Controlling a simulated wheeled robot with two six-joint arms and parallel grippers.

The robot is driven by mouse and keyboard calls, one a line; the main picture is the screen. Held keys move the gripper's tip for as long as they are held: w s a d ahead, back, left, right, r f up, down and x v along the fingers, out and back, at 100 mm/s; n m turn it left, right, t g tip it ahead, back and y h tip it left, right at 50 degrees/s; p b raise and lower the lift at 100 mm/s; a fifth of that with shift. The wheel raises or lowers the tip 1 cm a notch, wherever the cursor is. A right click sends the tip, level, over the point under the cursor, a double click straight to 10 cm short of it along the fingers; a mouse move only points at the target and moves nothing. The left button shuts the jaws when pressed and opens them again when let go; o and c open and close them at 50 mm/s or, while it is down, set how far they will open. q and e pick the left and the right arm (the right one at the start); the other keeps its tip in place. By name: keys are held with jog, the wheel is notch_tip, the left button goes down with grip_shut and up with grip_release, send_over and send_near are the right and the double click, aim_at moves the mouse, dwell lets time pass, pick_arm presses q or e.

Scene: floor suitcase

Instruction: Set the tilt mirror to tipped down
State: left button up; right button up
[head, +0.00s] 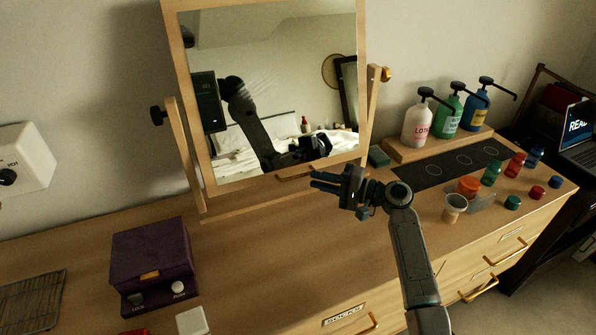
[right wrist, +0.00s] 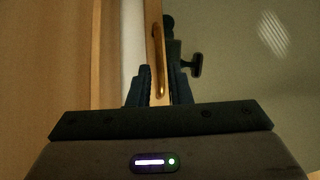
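The tilt mirror (head: 262,95) stands at the back of the dresser, in a light wooden frame between two posts. Its glass reflects a bed and my dark arm. A light wooden handle (head: 296,173) juts from the frame's lower edge. My right gripper (head: 314,181) is at that lower edge, fingers pointing left. In the right wrist view, the handle with its brass-coloured part (right wrist: 158,72) lies ahead of and between the fingertips (right wrist: 160,88). A gap shows between the fingers, so they look open; contact is unclear. My left gripper is out of view.
A dark knob (head: 157,113) sits on the left post and a brass knob (head: 386,74) on the right one. A purple box (head: 152,258) stands front left. Pump bottles (head: 417,124) and small jars (head: 455,207) stand right. The dresser's middle front is clear.

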aim_at(298, 176)
jog(key=x, duration=0.4)
jog(key=shift+r+p, duration=0.2)
jog(key=shift+p, duration=0.2)
jog(key=shift+x, duration=0.95)
jog(key=shift+a+f+p, duration=0.15)
jog(key=shift+f+p, duration=0.05)
jog(key=shift+p, duration=0.1)
jog(key=shift+a, duration=0.1)
jog(key=shift+c, duration=0.9)
grip_shut()
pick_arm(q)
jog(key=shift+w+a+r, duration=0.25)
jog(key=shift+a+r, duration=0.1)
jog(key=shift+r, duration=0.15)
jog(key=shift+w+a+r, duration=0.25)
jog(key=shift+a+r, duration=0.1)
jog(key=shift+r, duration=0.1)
